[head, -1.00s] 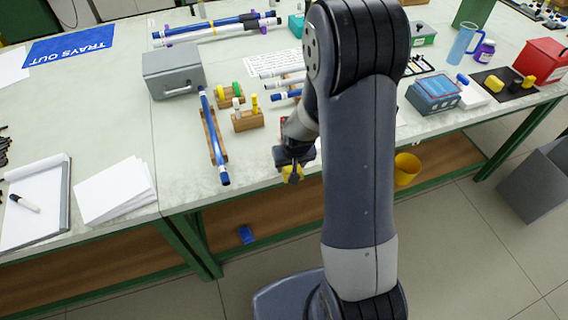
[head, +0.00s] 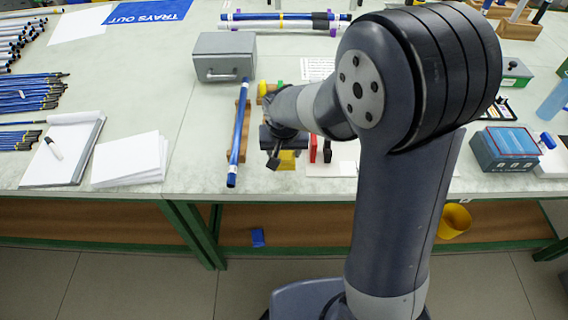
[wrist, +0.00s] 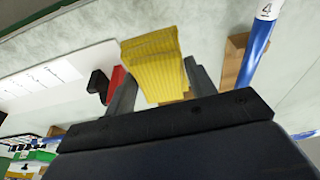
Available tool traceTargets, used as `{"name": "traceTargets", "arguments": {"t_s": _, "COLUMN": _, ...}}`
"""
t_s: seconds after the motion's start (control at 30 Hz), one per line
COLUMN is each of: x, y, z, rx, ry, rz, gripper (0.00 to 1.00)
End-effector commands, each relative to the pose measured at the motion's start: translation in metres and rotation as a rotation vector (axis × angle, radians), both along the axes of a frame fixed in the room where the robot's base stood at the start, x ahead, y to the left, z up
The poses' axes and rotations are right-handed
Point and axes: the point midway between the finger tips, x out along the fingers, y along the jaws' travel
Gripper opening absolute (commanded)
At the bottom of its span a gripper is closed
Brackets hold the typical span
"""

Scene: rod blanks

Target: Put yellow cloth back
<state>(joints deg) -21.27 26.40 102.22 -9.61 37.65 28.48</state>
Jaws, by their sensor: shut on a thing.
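The yellow cloth (wrist: 155,65) is a ribbed, folded piece, held between the two fingers of my gripper (wrist: 150,90) in the wrist view. In the head view my gripper (head: 280,152) is over the front part of the bench, and the yellow cloth (head: 287,160) shows just below it. My gripper is shut on the cloth. Whether the cloth touches the bench top cannot be told. My arm hides part of the bench behind and to the right of the gripper.
A blue rod (head: 238,135) lies on a wooden holder just left of my gripper. Red and black blocks (head: 327,150) stand close on the right. A grey box (head: 224,57) stands behind. White paper (head: 130,157) and a clipboard (head: 65,150) lie left. A yellow bin (head: 454,220) is below the bench.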

Motion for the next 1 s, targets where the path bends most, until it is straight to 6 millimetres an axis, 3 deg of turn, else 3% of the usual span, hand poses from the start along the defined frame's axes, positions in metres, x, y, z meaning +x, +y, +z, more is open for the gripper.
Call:
{"name": "traceTargets", "arguments": {"t_s": 0.1, "x": 0.0, "y": 0.0, "z": -0.021, "rx": -0.001, "ry": 0.003, "rz": 0.0, "gripper": 0.31}}
{"name": "traceTargets", "arguments": {"t_s": 0.5, "x": 0.0, "y": 0.0, "z": -0.064, "rx": 0.0, "ry": 0.001, "rz": 0.001, "gripper": 0.31}}
{"name": "traceTargets", "arguments": {"t_s": 0.93, "x": 0.001, "y": 0.0, "z": -0.071, "rx": 0.001, "ry": -0.002, "rz": 0.0, "gripper": 0.31}}
{"name": "traceTargets", "arguments": {"t_s": 0.97, "x": 0.001, "y": 0.0, "z": -0.069, "rx": 0.001, "ry": -0.002, "rz": 0.0, "gripper": 0.55}}
{"name": "traceTargets", "arguments": {"t_s": 1.0, "x": 0.001, "y": 0.0, "z": -0.069, "rx": 0.001, "ry": -0.002, "rz": 0.0, "gripper": 0.58}}
